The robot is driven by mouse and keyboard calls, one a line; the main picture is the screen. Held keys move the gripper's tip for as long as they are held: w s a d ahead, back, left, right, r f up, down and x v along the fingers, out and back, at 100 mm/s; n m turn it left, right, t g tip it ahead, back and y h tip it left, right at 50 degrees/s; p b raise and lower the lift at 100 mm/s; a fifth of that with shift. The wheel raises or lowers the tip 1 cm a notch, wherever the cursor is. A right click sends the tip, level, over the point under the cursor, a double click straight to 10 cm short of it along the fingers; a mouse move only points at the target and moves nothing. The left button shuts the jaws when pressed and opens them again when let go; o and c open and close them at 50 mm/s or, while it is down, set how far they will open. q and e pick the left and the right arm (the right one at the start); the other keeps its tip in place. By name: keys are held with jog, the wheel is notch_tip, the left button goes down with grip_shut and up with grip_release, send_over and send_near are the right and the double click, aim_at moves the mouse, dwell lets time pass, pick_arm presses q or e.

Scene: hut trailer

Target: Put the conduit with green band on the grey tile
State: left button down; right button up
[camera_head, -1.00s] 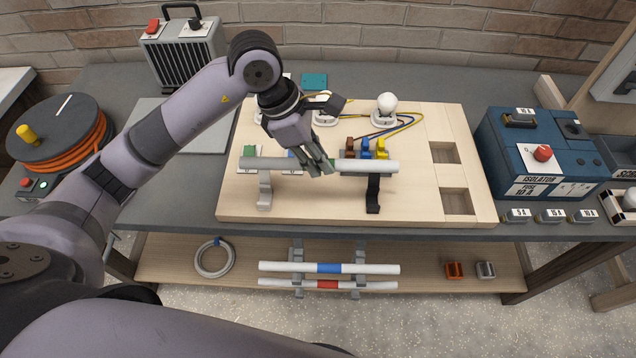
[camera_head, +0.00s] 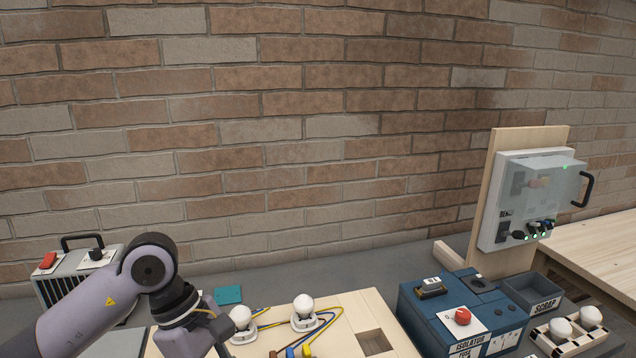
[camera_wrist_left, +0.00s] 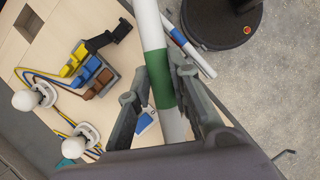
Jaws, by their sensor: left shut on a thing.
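In the left wrist view, the white conduit (camera_wrist_left: 152,30) with its green band (camera_wrist_left: 162,90) runs between the fingers of my left gripper (camera_wrist_left: 160,95). The gripper is shut on it at the band. The black rest (camera_wrist_left: 110,37) on the wooden board is beside the conduit; I cannot tell whether they touch. In the head view, my left wrist is at the bottom edge, and the conduit is out of the picture. My right gripper is not in view.
Lamps (camera_head: 304,306) and wires stand on the wooden board (camera_head: 350,302). Right of it are the blue isolator box (camera_head: 425,315) and the scrap bin (camera_head: 535,300). A grey heater-like box (camera_head: 75,280) stands at left, and a teal tile (camera_head: 228,294) lies behind the board.

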pick_arm(q)
jog(key=s+a+f+m+g+y, duration=0.3)
jog(key=s+a+f+m+y, duration=0.1)
jog(key=m, duration=1)
jog(key=shift+s+a+f+m+b, duration=0.4)
jog(key=shift+s+a+f, duration=0.45)
jog(key=shift+f, duration=0.7)
jog(key=shift+s+d, duration=0.1)
jog(key=shift+d, duration=0.05)
